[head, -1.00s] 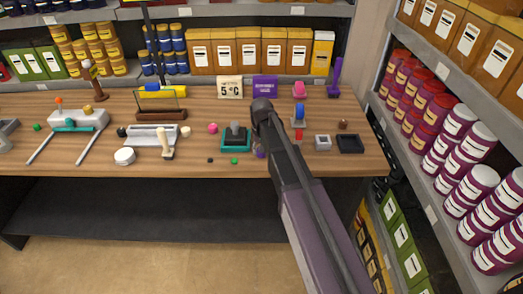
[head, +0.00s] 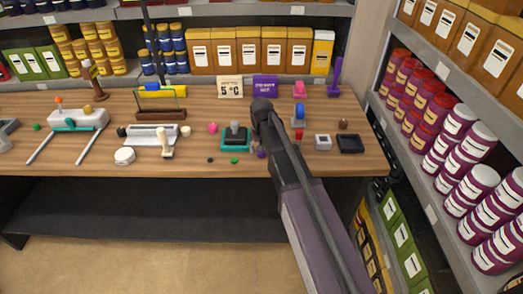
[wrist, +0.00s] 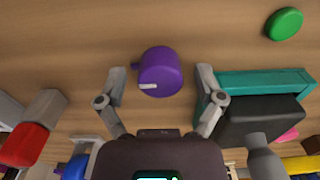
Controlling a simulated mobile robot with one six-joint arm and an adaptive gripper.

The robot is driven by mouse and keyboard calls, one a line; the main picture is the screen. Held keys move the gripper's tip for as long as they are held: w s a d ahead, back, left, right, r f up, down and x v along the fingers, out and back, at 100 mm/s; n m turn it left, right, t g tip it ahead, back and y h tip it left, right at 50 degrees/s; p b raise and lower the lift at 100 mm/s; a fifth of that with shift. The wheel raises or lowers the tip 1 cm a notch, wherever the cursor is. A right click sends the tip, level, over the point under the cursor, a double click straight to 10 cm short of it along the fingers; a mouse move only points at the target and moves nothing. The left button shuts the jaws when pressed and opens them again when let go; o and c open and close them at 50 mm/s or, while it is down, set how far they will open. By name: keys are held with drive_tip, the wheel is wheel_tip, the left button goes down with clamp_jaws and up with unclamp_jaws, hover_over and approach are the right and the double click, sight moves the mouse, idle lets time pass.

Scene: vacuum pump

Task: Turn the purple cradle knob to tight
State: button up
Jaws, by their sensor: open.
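The purple knob (wrist: 160,72) shows in the wrist view as a round purple body with a small tab on its left and a white mark on its lower left edge. In the head view, a bit of purple (head: 262,153) shows beside my arm, and the rest is hidden. My gripper (wrist: 160,76) is open, with one finger on each side of the knob. Gaps show between the knob and both fingers. A teal tray (head: 224,149) with a dark block on it stands just left of my arm; it is to the right in the wrist view (wrist: 250,80).
A green disc (wrist: 284,24) and a red-and-grey piece (wrist: 25,145) lie near the gripper in the wrist view. A black tray (head: 351,144) and a small grey box (head: 322,142) stand right of my arm. A purple sign (head: 267,86) stands behind.

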drive_tip(key=shift+n, duration=0.5)
drive_tip(key=n, duration=0.6)
drive_tip(key=shift+n, duration=0.4)
drive_tip(key=n, duration=0.3)
drive_tip(key=shift+n, duration=0.4)
drive_tip(key=n, duration=0.4)
drive_tip(key=shift+n, duration=0.3)
wheel_tip(320, 180, up, 14)
drive_tip(key=p, duration=1.4)
drive_tip(key=s+d+f+m+b, duration=0.4)
drive_tip(key=s+d+m, duration=0.3)
drive_tip(key=s, duration=0.2)
drive_tip(key=s+d+f+m+b, duration=0.5)
drive_tip(key=s+d+m, duration=0.2)
drive_tip(key=s+m, duration=0.1)
drive_tip(key=shift+s+f+m, duration=0.15)
drive_tip(key=shift+s+m, duration=0.15)
drive_tip(key=shift+s, duration=0.45)
drive_tip(key=shift+a, duration=0.1)
idle(0.4)
